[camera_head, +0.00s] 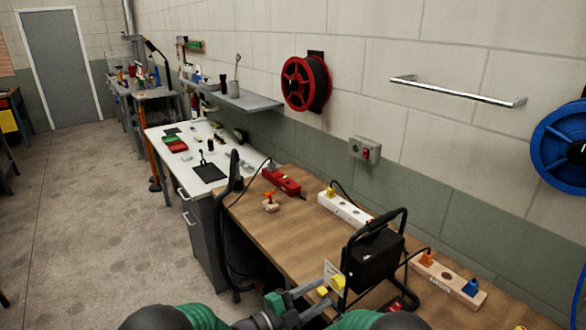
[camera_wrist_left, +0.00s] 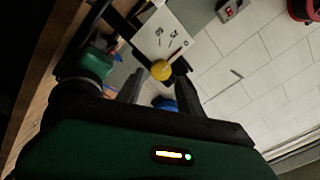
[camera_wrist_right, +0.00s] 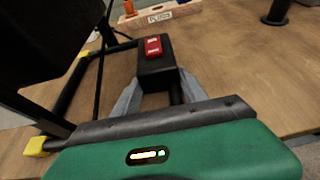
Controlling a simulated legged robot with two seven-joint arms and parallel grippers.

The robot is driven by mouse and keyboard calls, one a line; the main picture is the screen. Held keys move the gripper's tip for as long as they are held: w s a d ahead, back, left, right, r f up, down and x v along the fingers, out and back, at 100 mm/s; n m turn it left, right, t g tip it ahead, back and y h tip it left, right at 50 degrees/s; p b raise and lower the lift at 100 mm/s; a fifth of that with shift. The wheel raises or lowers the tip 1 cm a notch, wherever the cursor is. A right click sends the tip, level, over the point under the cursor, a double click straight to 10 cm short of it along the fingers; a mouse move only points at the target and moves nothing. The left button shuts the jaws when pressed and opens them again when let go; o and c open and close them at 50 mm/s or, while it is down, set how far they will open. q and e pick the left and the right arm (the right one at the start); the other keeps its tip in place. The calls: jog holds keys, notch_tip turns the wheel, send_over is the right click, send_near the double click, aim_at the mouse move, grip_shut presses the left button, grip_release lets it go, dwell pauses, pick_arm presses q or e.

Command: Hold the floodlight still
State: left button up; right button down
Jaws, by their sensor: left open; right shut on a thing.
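The black floodlight (camera_head: 376,262) stands on the wooden bench, inside its black tubular frame with yellow end pieces. My left gripper (camera_head: 321,293) is open at the frame's near left side. In the left wrist view its fingers (camera_wrist_left: 160,85) are apart, with a yellow knob (camera_wrist_left: 161,70) just beyond the gap and a white card (camera_wrist_left: 163,38) behind it. In the right wrist view my right gripper (camera_wrist_right: 158,88) is shut on a black switch box (camera_wrist_right: 157,72) with a red switch (camera_wrist_right: 153,46), beside the frame's tubes. The right gripper is mostly hidden in the head view.
On the wooden bench (camera_head: 290,232) are a white power strip (camera_head: 345,208), a red power strip (camera_head: 282,181) and a wooden socket block (camera_head: 448,281) with orange and blue plugs. A black cable hangs at the bench's left edge. A white worktable (camera_head: 185,150) stands beyond.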

jog(key=shift+f, duration=0.1)
pick_arm(q)
jog(key=shift+s+a, duration=0.4)
jog(key=shift+a, duration=0.15)
pick_arm(e)
jog(key=c, duration=0.5)
grip_release()
jog(key=shift+w, duration=0.1)
pick_arm(q)
jog(key=shift+w, duration=0.1)
